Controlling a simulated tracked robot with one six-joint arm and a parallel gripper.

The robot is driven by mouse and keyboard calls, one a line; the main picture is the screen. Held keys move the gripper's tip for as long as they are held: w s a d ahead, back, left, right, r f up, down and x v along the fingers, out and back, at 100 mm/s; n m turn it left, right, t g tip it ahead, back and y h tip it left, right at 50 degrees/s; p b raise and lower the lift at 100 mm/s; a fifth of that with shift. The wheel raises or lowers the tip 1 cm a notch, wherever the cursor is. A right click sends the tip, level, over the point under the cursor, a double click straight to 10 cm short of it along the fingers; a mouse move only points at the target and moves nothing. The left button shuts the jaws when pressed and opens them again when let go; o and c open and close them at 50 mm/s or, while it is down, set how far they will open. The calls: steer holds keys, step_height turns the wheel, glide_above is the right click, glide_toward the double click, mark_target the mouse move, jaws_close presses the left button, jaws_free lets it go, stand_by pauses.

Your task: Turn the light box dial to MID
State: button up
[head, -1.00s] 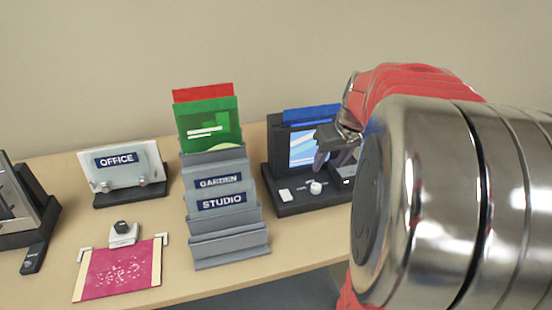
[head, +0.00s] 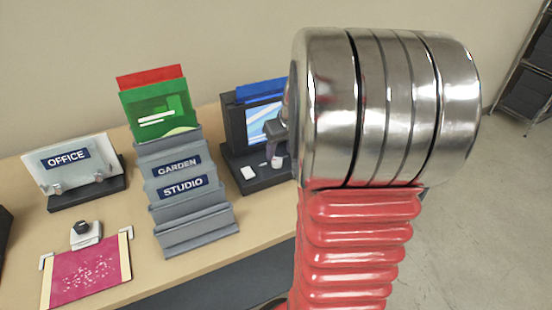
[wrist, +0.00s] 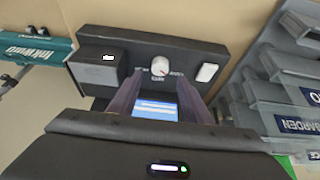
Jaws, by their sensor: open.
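The light box (head: 235,136) is a dark unit with an upright lit screen and a flat base, at the back of the table behind my arm in the head view. Its white dial (wrist: 160,66) sits on the base in the wrist view, with small labels around it that are too small to read surely. A white button (wrist: 207,72) is beside it. My gripper (wrist: 163,92) is open, its two dark fingers apart over the light box, pointing toward the dial. The dial lies just beyond the fingertips, and I cannot tell whether they touch it. In the head view my gripper (head: 272,150) is partly hidden by my arm.
A grey stepped rack (head: 186,230) labelled GARDEN and STUDIO stands close left of the light box. An OFFICE sign holder (head: 88,192) and a pink sheet (head: 88,275) are farther left. A teal InkWard item (wrist: 30,48) lies on the light box's other side.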

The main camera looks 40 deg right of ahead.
mark_target(276, 161)
steer(key=shift+x, duration=2.75)
steer(key=shift+c, duration=0.2)
steer(key=c, duration=0.9)
steer(key=shift+a, duration=0.15)
steer(key=shift+c, duration=0.4)
